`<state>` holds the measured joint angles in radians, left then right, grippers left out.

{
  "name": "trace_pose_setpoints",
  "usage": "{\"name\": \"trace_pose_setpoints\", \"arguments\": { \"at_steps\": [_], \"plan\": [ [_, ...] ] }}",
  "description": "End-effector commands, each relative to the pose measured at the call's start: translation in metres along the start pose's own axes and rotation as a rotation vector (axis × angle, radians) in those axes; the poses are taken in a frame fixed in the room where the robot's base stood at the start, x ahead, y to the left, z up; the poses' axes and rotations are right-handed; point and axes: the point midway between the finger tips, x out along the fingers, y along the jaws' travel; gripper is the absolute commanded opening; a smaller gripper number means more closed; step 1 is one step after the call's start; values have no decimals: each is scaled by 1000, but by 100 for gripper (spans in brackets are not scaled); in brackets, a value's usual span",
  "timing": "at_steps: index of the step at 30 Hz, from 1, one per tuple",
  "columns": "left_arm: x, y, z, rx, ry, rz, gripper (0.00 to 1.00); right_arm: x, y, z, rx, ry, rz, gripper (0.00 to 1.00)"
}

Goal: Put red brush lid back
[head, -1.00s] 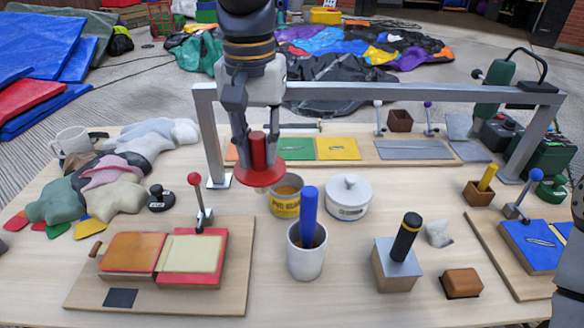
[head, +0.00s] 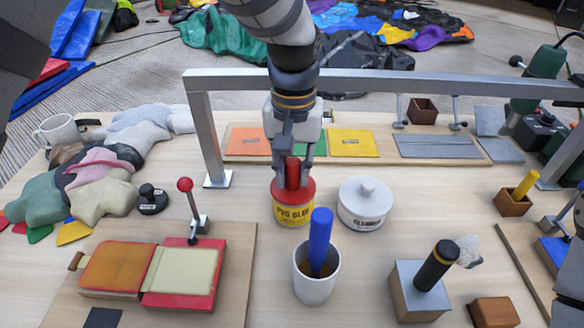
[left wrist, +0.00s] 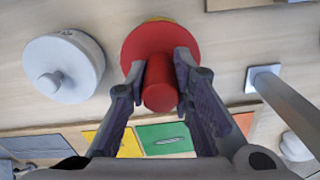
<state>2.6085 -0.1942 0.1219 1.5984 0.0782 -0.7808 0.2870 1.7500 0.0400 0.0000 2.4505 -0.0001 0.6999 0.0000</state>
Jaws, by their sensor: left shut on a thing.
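The red brush lid (head: 293,190) sits on the mouth of the yellow PVC glue can (head: 293,214). In the left wrist view the round red lid (left wrist: 160,38) shows with its thick red handle (left wrist: 160,86). My left gripper (head: 292,165) comes down from above, shut on the handle, with one finger on each side; it also shows in the left wrist view (left wrist: 159,78). The lid looks level on the can; the brush under it is hidden. My right gripper is not clearly in view.
A white lidded cleaner tin (head: 364,208) stands just right of the can. A white cup (head: 316,280) with a blue-handled tool stands in front. A grey metal frame (head: 400,82) spans behind. A red-and-cream hinged press (head: 180,275) lies left.

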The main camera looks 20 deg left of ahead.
Motion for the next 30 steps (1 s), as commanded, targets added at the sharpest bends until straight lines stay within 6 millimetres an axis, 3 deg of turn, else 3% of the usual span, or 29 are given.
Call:
{"name": "trace_pose_setpoints", "arguments": {
  "at_steps": [2, 3, 6, 16, 24, 30],
  "plan": [
    [0, 0, 0, 0, 3, 0, 0, -1, 0, -1, 0, 5, 0, 40],
    [0, 0, 0, 0, 3, 0, 24, -1, 0, -1, 0, 5, 0, 40],
    [0, 0, 0, 0, 3, 0, 42, -1, 0, -1, 0, 5, 0, 40],
    [-6, 0, -1, 0, 5, 1, 42, -1, 0, -1, 0, 5, 0, 40],
    [-76, 0, -1, 0, 12, 2, 42, -8, 0, -6, 0, 28, -1, 40],
    [-114, 0, -1, 0, 5, 1, 42, -10, 0, -7, 0, 32, -1, 40]
  ]
}}
